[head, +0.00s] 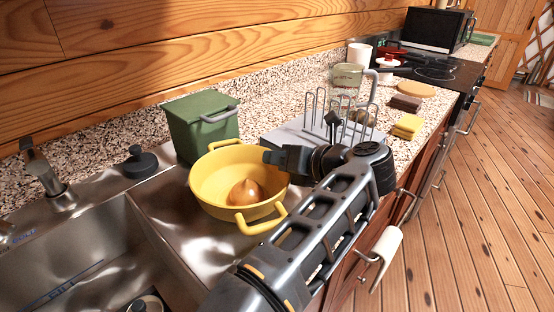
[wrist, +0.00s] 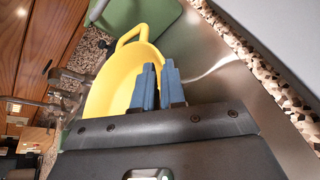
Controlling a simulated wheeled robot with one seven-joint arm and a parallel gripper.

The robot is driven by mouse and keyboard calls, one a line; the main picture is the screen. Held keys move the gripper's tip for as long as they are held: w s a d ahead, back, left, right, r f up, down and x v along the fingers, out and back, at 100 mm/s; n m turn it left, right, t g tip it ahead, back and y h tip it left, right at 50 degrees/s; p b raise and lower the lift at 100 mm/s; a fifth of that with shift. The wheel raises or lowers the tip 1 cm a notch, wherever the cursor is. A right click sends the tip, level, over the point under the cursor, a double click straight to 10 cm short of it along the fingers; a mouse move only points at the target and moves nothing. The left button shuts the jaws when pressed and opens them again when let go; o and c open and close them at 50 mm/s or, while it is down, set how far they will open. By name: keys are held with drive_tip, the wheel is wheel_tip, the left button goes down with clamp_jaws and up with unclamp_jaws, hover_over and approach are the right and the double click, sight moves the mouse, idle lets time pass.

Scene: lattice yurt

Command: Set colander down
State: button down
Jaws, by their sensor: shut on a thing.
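The yellow colander (head: 212,182) has two loop handles and holds a round orange-brown onion-like item (head: 245,192). It is upright over the steel drainboard (head: 185,225) beside the sink basin; I cannot tell whether its base touches the steel. My gripper (head: 272,158) reaches in from the right and is shut on the colander's rim. In the wrist view, the blue fingers (wrist: 160,86) close together at the rim of the colander (wrist: 112,82). The fingertips' contact is partly hidden.
A green lidded bin (head: 200,125) stands close behind the colander. A grey dish rack (head: 300,138) is to the right, behind my arm. The sink basin (head: 85,255) opens at left, with a dark round stopper (head: 140,162) behind it. Yellow sponges (head: 407,126) lie farther right.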

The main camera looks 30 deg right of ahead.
drive_tip(key=shift+f, duration=0.15)
drive_tip(key=c, duration=1.2)
unclamp_jaws()
drive_tip(key=shift+r, duration=0.2)
drive_tip(key=b+v, duration=0.1)
drive_tip(key=v, duration=1.1)
drive_tip(key=shift+f, duration=0.1)
drive_tip(key=shift+d, duration=0.1)
